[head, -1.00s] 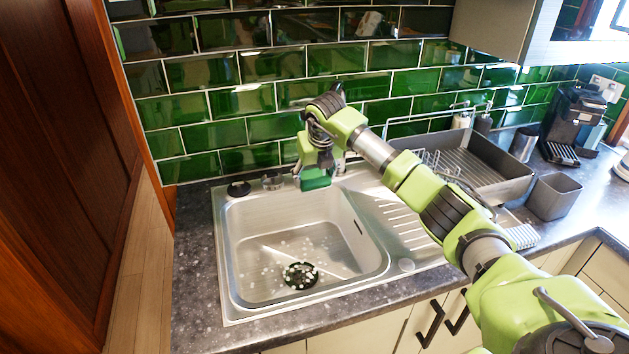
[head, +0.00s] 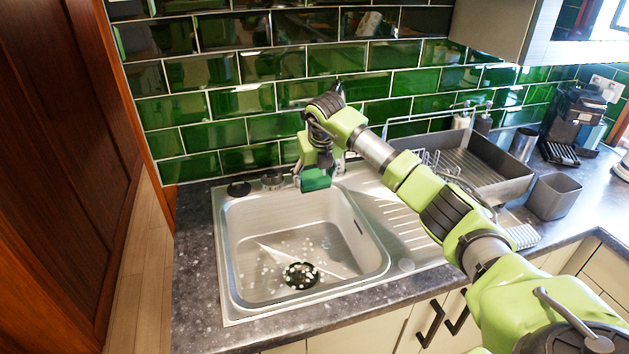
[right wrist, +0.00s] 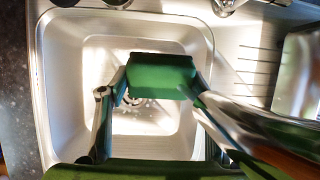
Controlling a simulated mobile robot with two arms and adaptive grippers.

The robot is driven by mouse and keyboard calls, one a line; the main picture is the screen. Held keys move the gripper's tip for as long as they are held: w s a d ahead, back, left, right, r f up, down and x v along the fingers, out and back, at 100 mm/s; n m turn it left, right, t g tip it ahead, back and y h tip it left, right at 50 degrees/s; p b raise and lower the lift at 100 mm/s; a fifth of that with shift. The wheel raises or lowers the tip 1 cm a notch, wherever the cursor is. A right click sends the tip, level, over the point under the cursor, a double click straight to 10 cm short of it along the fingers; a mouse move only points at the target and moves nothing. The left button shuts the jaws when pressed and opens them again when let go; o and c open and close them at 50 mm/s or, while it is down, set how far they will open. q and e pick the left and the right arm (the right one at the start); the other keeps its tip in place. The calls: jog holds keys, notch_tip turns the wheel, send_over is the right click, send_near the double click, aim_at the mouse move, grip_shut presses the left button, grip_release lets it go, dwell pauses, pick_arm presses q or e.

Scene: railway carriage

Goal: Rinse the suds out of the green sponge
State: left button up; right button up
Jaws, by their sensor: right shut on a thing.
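The green sponge (head: 316,181) is held over the back of the steel sink (head: 240,290), above the basin floor. In the right wrist view the sponge (right wrist: 162,72) sits between the two fingers of my right gripper (right wrist: 160,88), a finger at each end. My right gripper (head: 315,170) is shut on it and points down. White suds (head: 310,255) dot the basin floor around the black drain (head: 301,276). A shiny metal tap (right wrist: 250,125) crosses the right of the wrist view, close beside the right finger. My left gripper is out of view.
A dish rack (head: 500,185) stands right of the ribbed drainer, with a grey bin (head: 553,196) and a coffee machine (head: 575,120) farther right. Green tiles (head: 245,100) close off the back. A dark wood panel (head: 60,150) stands at the left.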

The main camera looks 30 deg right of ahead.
dwell(0.3)
jog(key=s+a, duration=0.3)
jog(key=s, duration=0.6)
jog(key=shift+s, duration=0.35)
jog(key=shift+s+a+r+p, duration=0.15)
jog(key=shift+s+a+r, duration=0.1)
jog(key=shift+s+r, duration=0.4)
jog(key=shift+s+a+r+p, duration=0.15)
jog(key=shift+s+a+r, duration=0.15)
jog(key=shift+s, duration=0.6)
jog(key=shift+s+a+r+p, duration=0.2)
jog(key=shift+s+r, duration=0.35)
jog(key=shift+s, duration=0.25)
